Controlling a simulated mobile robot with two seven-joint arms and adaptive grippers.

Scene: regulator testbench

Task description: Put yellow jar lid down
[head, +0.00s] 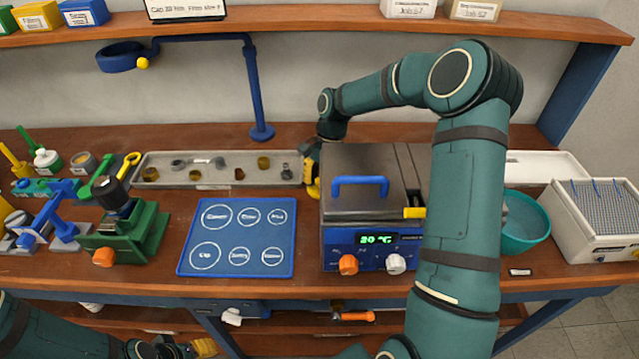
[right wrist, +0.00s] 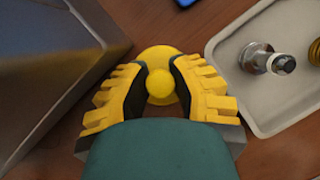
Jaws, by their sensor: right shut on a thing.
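The yellow jar lid (right wrist: 160,57) is round with a knob on top. In the right wrist view my right gripper (right wrist: 160,88) is shut on its knob. The lid is over brown wooden tabletop, between the metal box and the pale tray; I cannot tell whether it touches the wood. In the head view my right gripper (head: 312,172) is just left of the metal box, partly hidden behind it. My left gripper (head: 172,349) is at the bottom edge, cut off, and its fingers are unclear.
The metal bath (head: 365,217) with a blue handle stands close beside my right gripper. The pale tray (head: 222,181) with small fittings lies left of the gripper. A blue mat (head: 237,237) with white circles lies in front. A teal bowl (head: 527,232) stands at the right.

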